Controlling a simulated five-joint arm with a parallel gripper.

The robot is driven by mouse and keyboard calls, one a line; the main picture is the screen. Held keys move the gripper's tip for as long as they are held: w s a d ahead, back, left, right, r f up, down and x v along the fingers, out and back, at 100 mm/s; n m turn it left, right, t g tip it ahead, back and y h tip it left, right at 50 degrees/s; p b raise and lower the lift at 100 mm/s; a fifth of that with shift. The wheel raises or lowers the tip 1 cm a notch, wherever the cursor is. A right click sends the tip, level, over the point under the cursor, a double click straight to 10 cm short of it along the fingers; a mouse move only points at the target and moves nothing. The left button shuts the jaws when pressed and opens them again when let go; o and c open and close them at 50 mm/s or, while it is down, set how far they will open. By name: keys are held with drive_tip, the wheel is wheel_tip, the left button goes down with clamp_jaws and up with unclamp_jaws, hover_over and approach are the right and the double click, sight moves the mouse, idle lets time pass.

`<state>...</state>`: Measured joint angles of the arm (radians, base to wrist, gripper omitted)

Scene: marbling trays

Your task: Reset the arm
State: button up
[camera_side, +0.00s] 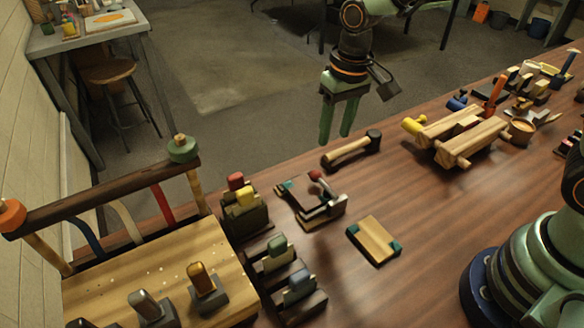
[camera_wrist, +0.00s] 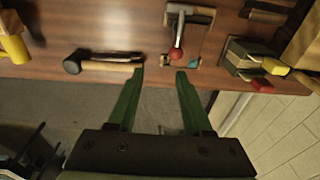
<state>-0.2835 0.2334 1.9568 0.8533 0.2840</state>
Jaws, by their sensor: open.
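My gripper (camera_side: 337,120) hangs above the far edge of the table in the side view, with its green fingers pointing down. In the wrist view my gripper (camera_wrist: 159,72) shows two fingers well apart with nothing between them. A mallet (camera_side: 351,150) with a dark head and a pale handle lies on the table near the fingers. It also shows in the wrist view (camera_wrist: 105,66), left of the fingers. A clamp-like frame with a red knob (camera_side: 312,200) lies left of the mallet; its red knob also shows in the wrist view (camera_wrist: 177,54).
A small wooden block with green ends (camera_side: 374,240) lies mid-table. A wooden rack (camera_side: 150,260) and dark holders with coloured handles (camera_side: 245,205) fill the left. A wooden vise-like piece (camera_side: 465,138) and several tools stand at the right. The table's front middle is clear.

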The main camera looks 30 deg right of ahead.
drive_tip(key=s+d+r+t, duration=0.4)
drive_tip(key=s+d+r, duration=0.6)
drive_tip(key=d+r, duration=0.1)
drive_tip(key=shift+s+d, duration=0.15)
idle(0.7)
